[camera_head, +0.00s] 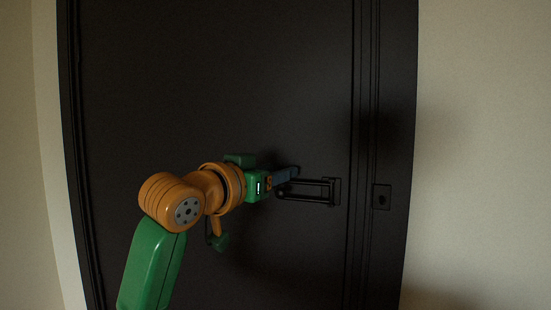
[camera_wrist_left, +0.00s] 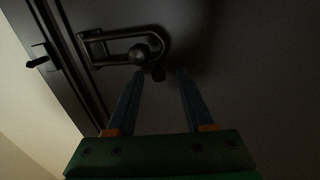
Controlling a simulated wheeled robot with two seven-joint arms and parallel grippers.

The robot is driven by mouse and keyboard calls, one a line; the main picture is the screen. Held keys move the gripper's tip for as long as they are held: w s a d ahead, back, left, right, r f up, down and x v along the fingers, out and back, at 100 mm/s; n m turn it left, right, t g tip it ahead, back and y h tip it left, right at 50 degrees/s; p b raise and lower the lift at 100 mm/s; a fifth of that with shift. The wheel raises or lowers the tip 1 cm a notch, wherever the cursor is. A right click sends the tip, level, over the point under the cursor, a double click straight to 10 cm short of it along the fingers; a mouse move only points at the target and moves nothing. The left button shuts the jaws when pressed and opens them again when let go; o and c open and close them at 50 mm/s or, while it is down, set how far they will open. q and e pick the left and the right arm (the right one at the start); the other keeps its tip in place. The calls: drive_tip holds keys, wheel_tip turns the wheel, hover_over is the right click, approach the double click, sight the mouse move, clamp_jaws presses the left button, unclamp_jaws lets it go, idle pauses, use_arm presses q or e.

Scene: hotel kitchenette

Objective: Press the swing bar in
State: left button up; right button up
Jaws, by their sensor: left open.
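The swing bar (camera_head: 312,181) is a dark elongated loop on the black door, reaching left from a mount near the door's right edge. In the left wrist view the swing bar (camera_wrist_left: 112,33) lies at the upper left, with a round knob (camera_wrist_left: 140,54) at its rounded end. My left gripper (camera_head: 292,173) comes in from the left and its fingertips are at the loop's left end. In the left wrist view the left gripper (camera_wrist_left: 160,73) has its fingers apart with nothing held; the knob is just beyond the left fingertip. Contact cannot be told. My right gripper is out of view.
The dark door (camera_head: 210,80) fills the middle, with its frame on both sides. A small dark plate (camera_head: 381,197) sits on the frame right of the swing bar. Pale walls (camera_head: 485,130) flank the door. No loose objects show.

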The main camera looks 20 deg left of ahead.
use_arm(q)
drive_tip(key=shift+s+d, duration=0.1)
drive_tip(key=shift+s, duration=0.1)
drive_tip(key=shift+c, duration=0.7)
clamp_jaws()
idle(0.5)
